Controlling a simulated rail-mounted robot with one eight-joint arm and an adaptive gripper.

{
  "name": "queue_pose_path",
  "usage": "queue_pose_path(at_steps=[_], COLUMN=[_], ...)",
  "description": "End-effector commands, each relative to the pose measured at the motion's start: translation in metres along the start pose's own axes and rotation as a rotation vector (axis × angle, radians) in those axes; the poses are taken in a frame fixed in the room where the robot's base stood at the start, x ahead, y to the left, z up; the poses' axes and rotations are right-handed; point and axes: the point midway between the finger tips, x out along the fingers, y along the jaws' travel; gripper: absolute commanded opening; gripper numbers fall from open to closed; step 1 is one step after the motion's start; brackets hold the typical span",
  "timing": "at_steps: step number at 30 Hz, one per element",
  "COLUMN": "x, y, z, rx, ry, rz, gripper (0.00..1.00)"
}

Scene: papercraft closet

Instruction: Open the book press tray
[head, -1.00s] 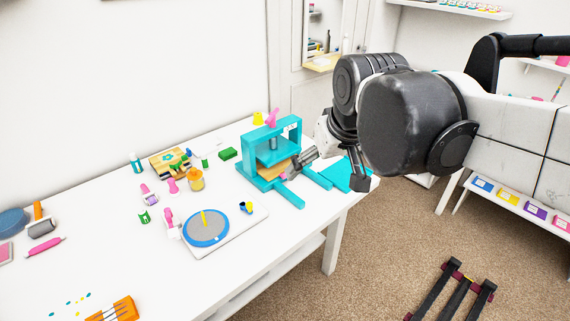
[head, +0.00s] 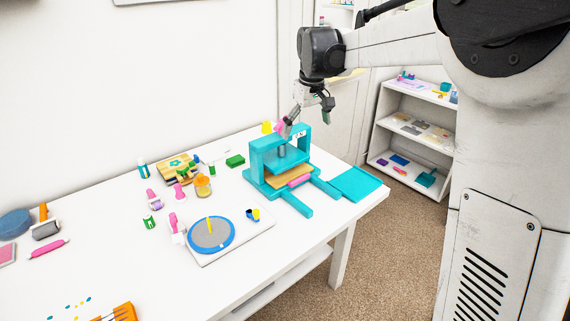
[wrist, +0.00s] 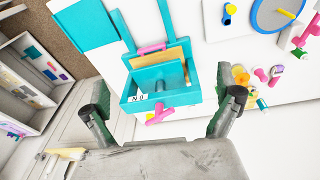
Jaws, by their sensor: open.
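The teal book press (head: 262,178) stands near the table's far right end, with two teal rails reaching out in front. Its tan tray board (head: 288,174) has a pink handle (head: 299,181) on its front edge and lies low between the posts, its front part in view; the back part is hidden under the teal plate. A second pink handle (head: 280,127) tops the press. My gripper (head: 308,119) is open and empty, above the press and apart from the tray. In the wrist view, the tray handle (wrist: 152,48) lies beyond the press's top beam, away from my fingers (wrist: 163,115).
A flat teal sheet (head: 357,184) lies right of the rails at the table edge. A blue-rimmed turntable (head: 211,234) on a white board and several small craft tools lie to the left. A white shelf (head: 415,130) stands beyond the table. Table space in front of the rails is clear.

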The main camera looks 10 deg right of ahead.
Motion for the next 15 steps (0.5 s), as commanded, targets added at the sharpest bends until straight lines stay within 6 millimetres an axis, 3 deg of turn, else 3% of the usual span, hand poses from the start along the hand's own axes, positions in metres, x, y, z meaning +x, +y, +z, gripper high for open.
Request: queue_pose_path(at_steps=[6, 15], x=[0.053, 0.126], y=[0.021, 0.043], z=[-0.041, -0.077], rx=[-0.051, -0.114], ry=[-0.064, -0.140], rz=[-0.026, -0.063], gripper=[0.98, 0.98])
